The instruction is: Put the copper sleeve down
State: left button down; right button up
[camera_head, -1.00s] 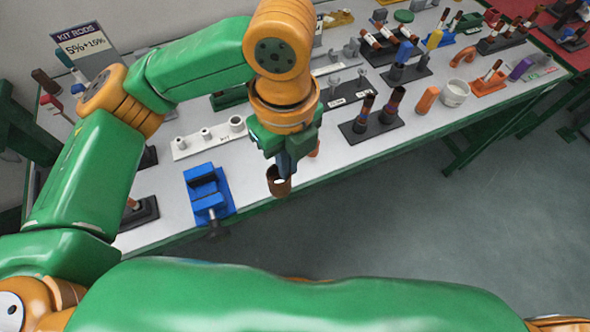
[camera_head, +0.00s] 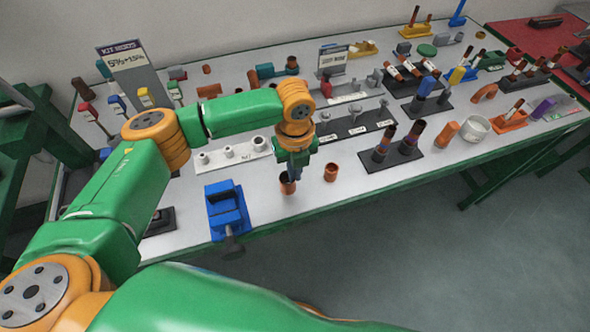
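The copper sleeve (camera_head: 287,187) is a short brown-orange tube at the tips of my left gripper (camera_head: 292,175). The gripper points down with its fingers at the sleeve's rim, and it looks shut on it. The sleeve is upright, at or just above the white table top (camera_head: 300,215); I cannot tell whether it touches. A second copper-coloured ring (camera_head: 331,172) stands on the table just right of it, apart from the gripper. My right gripper is not in view.
A blue vise (camera_head: 227,208) stands left of the sleeve near the front edge. A white peg strip (camera_head: 233,151) lies behind it. A dark stand with tubes (camera_head: 394,152) is to the right. Bare table lies around the sleeve and in front of it.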

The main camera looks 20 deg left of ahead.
pick_arm(q)
jog(key=shift+f, duration=0.2)
jog(key=shift+f, duration=0.1)
jog(key=c, duration=1.1)
grip_release()
notch_tip(320, 180, up, 12)
jog(key=shift+r+b, duration=0.15)
jog(key=shift+b, duration=0.3)
